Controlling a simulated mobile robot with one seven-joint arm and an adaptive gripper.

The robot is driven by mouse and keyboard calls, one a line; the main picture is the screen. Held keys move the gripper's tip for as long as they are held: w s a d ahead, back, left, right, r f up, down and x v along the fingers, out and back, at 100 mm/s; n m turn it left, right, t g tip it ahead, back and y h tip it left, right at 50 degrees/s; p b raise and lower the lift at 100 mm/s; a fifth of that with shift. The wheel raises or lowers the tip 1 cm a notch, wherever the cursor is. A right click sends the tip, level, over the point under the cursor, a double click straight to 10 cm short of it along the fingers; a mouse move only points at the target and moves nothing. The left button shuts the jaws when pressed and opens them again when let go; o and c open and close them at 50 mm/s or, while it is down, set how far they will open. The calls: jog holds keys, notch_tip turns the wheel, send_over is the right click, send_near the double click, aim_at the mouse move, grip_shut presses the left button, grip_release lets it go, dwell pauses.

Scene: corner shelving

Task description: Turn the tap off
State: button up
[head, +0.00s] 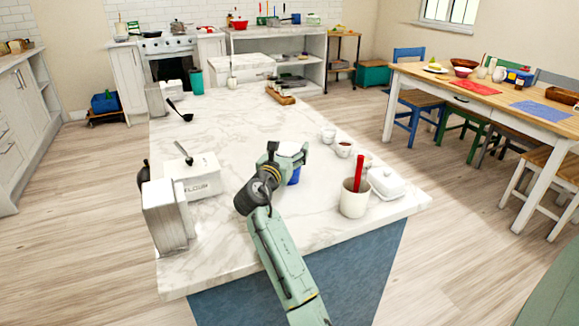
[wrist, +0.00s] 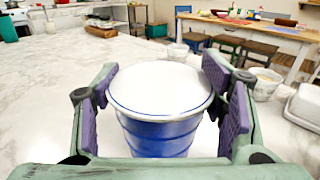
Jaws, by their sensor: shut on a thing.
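No tap can be made out in either view. My gripper (head: 281,160) is over the marble-topped island (head: 250,125) in the head view. In the wrist view my gripper (wrist: 162,92) is shut on a blue container with a white top (wrist: 160,132), with a purple-padded finger on each side. The container is upright. In the head view the blue container (head: 294,176) is partly hidden behind my gripper. Whether it touches the countertop is hidden.
To the right stand a white crock with a red utensil (head: 353,204), a white lidded dish (head: 388,183) and small cups (head: 328,134). To the left are a white flour box (head: 203,186) and a ladle (head: 187,117). The middle of the island is clear.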

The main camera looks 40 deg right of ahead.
jog(key=shift+c, duration=1.1)
jog(key=shift+r, duration=0.1)
jog(key=s+a+r+b, duration=0.2)
jog(key=s+a, duration=0.2)
jog(key=s, duration=0.2)
jog(key=s+a+r+b, duration=0.2)
jog(key=s+a+b, duration=0.1)
jog(key=s, duration=0.4)
jog(key=shift+s+a+r, duration=0.3)
jog(key=shift+a+r, duration=0.1)
jog(key=shift+a, duration=0.1)
jog(key=shift+s, duration=0.15)
